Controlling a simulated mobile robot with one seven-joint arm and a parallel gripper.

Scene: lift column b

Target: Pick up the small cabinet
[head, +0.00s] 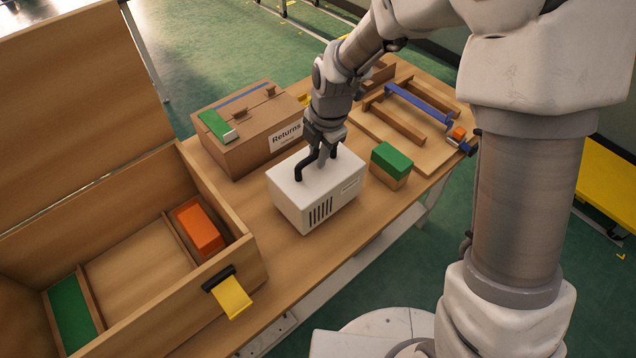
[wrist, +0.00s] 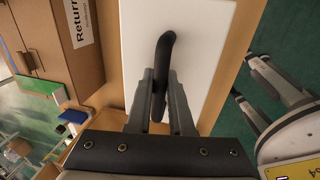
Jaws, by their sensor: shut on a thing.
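The small cabinet (head: 308,197) is a white box with dark vent slots on its front and a black bar handle on top. It stands on the wooden table (head: 262,285) in the head view, or very close above it; I cannot tell which. Its white top (wrist: 205,35) fills the middle of the wrist view. My gripper (head: 322,158) points down over the cabinet and is shut on its black handle. In the wrist view the two fingers (wrist: 160,100) sit on either side of the handle (wrist: 163,50).
A cardboard box marked Returns (head: 240,130) stands behind the cabinet. A green-topped block (head: 391,160) is close at right, with a wooden board holding a blue bar (head: 420,104) beyond. A large open wooden chest (head: 205,285) with an orange block (head: 200,228) is at left.

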